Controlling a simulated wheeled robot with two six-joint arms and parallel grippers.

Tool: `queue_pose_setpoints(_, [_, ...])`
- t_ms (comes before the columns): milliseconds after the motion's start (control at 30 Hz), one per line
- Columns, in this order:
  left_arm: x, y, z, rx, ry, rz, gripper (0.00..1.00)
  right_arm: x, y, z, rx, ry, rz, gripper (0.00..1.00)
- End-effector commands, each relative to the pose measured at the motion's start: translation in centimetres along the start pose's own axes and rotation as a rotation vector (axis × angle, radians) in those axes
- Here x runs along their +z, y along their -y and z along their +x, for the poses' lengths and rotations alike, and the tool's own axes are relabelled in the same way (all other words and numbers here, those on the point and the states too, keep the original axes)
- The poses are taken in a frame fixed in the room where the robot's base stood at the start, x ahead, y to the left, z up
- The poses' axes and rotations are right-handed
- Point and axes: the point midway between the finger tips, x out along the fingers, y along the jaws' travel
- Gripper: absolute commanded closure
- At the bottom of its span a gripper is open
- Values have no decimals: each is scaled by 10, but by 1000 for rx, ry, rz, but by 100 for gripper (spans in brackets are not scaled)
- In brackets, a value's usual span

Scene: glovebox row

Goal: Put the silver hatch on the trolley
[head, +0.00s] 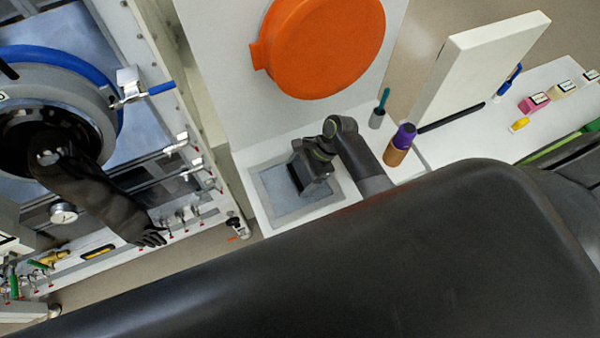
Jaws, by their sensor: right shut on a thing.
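My right gripper (305,178) is in the middle of the head view, over a square grey panel (272,188) set in a white surface (255,160). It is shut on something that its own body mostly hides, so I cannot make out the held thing. I cannot clearly pick out a silver hatch. I cannot tell for sure whether the white surface is the trolley's top. A large orange round lid (325,45) stands behind it against a white upright panel. My left gripper is out of view.
At left is a glovebox front with a blue-rimmed port (118,105) and a hanging black glove (100,200). A purple-capped bottle (400,145) and a teal-handled tool in a grey holder (378,115) stand right of my gripper. A white upright board (480,70) rises beyond them.

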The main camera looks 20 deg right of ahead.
Motion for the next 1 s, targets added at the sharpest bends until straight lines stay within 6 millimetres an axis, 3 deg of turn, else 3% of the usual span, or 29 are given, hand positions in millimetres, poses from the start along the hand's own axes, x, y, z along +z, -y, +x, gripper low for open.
queue_pose_setpoints(133, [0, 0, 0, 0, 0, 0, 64, 0, 0, 1, -1, 3, 0, 60])
queue_pose_setpoints(167, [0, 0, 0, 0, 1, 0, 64, 0, -1, 1, 1, 1, 1, 14])
queue_pose_setpoints(267, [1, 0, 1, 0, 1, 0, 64, 0, -1, 1, 1, 1, 1, 1])
queue_pose_setpoints(667, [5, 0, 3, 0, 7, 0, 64, -2, 0, -10, -3, -1, -1, 0])
queue_pose_setpoints(1000, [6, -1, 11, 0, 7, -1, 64, -2, 1, -75, -4, -4, -3, 0])
